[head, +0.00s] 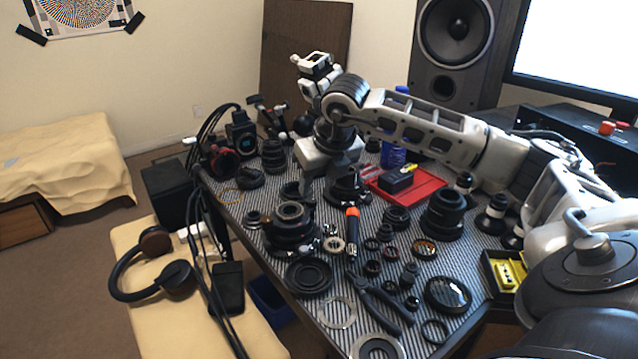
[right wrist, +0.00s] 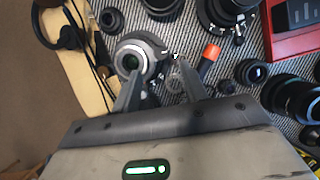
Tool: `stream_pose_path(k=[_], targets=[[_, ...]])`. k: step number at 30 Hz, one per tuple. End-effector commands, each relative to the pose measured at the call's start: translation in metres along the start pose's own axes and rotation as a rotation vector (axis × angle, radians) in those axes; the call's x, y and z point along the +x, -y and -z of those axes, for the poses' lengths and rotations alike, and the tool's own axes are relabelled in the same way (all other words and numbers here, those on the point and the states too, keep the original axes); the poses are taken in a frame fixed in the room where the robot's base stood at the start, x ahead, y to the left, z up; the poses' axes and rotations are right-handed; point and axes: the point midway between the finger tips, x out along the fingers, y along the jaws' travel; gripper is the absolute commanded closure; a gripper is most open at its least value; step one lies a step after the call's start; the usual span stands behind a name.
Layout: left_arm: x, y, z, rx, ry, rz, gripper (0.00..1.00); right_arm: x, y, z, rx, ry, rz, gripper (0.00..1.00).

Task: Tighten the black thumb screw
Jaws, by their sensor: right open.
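My right gripper (head: 319,186) points down over the striped mat behind a black lens assembly (head: 289,232). In the right wrist view my right gripper (right wrist: 158,72) has its two fingers spread apart, with no object clearly held. A lens part with a grey ring (right wrist: 134,60) lies at the left fingertip. Small dark and pale parts show near the right fingertip; I cannot tell which is the black thumb screw. I cannot tell whether the fingers touch anything. My left gripper is in neither view.
An orange-handled tool (head: 352,226) lies right of the lens assembly; its handle also shows in the right wrist view (right wrist: 211,51). Black pliers (head: 378,304), several rings and lenses crowd the mat. A red tray (head: 428,186) lies behind. A yellow-filled box (head: 508,271) is at right.

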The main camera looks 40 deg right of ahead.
Motion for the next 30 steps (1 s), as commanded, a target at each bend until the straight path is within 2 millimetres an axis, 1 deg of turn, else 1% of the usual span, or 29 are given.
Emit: stream_pose_path(k=[1,3,6,14,15,17,18,20,22,23,24,25,26,27,28,29,30], targets=[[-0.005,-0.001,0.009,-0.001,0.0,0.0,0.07,-0.013,0.0,-0.004,0.0,0.0,0.002,0.57],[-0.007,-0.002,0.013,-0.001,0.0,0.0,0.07,-0.019,0.001,-0.005,0.002,-0.001,0.004,0.57],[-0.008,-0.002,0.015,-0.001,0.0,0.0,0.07,-0.025,0.001,-0.006,0.003,-0.001,0.006,0.57],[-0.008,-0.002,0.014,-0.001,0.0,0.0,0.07,-0.024,0.002,-0.005,0.005,-0.002,0.009,0.57],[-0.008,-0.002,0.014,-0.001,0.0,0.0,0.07,-0.024,0.002,-0.005,0.004,-0.003,0.008,0.68],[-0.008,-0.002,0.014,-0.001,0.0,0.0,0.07,-0.021,-0.003,-0.003,-0.002,-0.009,-0.01,0.69],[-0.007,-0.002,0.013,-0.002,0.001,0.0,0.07,-0.017,-0.012,0.001,-0.012,-0.019,-0.04,0.69],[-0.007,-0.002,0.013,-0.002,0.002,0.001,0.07,-0.007,-0.036,0.011,-0.035,-0.043,-0.125,0.69],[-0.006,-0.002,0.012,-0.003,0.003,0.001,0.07,0.006,-0.082,0.032,-0.067,-0.086,-0.294,0.69],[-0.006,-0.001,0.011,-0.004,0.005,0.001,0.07,0.01,-0.107,0.045,-0.075,-0.111,-0.392,0.69],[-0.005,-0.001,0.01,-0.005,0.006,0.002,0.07,0.013,-0.145,0.065,-0.074,-0.149,-0.548,0.69],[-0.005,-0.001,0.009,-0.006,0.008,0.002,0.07,0.011,-0.176,0.082,-0.059,-0.179,-0.683,0.69],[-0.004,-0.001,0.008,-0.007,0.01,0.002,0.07,0.004,-0.208,0.099,-0.024,-0.211,-0.834,0.69],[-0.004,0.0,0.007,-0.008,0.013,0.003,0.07,-0.01,-0.245,0.117,0.055,-0.249,-1.034,0.69],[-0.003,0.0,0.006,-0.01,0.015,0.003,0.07,-0.023,-0.267,0.126,0.138,-0.271,-1.174,0.69],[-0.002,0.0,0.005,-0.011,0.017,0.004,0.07,-0.036,-0.284,0.132,0.239,-0.29,-1.302,0.69],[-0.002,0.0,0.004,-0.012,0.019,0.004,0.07,-0.052,-0.298,0.134,0.402,-0.312,-1.449,0.69]])
